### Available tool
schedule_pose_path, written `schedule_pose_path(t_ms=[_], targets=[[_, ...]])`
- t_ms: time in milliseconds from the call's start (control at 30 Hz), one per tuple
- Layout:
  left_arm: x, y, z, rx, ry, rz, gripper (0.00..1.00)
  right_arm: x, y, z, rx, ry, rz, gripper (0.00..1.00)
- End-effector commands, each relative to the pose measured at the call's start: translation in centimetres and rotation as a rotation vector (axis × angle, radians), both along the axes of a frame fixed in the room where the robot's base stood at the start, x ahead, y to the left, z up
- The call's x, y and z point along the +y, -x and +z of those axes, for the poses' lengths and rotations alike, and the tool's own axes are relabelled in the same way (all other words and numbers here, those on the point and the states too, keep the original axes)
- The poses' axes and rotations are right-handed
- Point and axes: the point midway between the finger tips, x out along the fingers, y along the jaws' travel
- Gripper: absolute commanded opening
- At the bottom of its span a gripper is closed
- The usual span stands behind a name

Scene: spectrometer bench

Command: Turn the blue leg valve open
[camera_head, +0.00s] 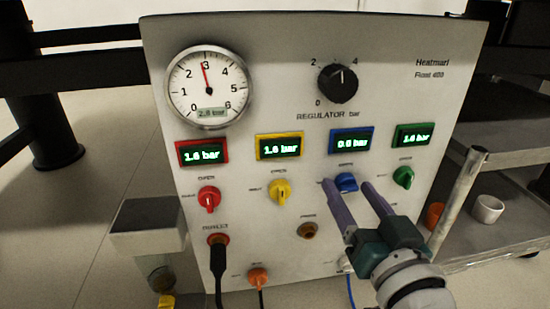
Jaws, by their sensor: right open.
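The blue leg valve (345,181) is a small knob on the upright white panel (250,90), below the blue-framed display (350,142). That display reads about 0 bar; its last digit is hard to tell. The knob's handle appears turned sideways, unlike the upright handles of the other knobs. My right gripper (348,187) reaches up from the lower right with its two purple fingers apart, one on each side of the blue knob. I cannot tell whether the fingers touch it. My left gripper is not in view.
Red (209,198), yellow (279,192) and green (403,177) valves sit in the same row; their displays read about 1.6 bar. A gauge (208,88) and black regulator knob (338,84) are above. Cables hang from ports below. White (488,209) and orange cups stand at right.

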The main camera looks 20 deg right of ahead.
Motion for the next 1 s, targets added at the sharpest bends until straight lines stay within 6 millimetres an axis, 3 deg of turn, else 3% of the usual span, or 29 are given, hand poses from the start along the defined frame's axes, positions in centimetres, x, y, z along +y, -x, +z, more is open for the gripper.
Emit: schedule_pose_path(t_ms=[167,767,1000], targets=[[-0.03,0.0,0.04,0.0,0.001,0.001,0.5,-0.03,0.02,0.04,0.0,0.0,0.0,0.67],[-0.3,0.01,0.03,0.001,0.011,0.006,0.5,-0.01,0.05,0.01,0.0,0.0,0.0,0.0],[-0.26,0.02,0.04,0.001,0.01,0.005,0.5,-0.02,0.06,-0.01,0.0,-0.001,0.0,0.0]])
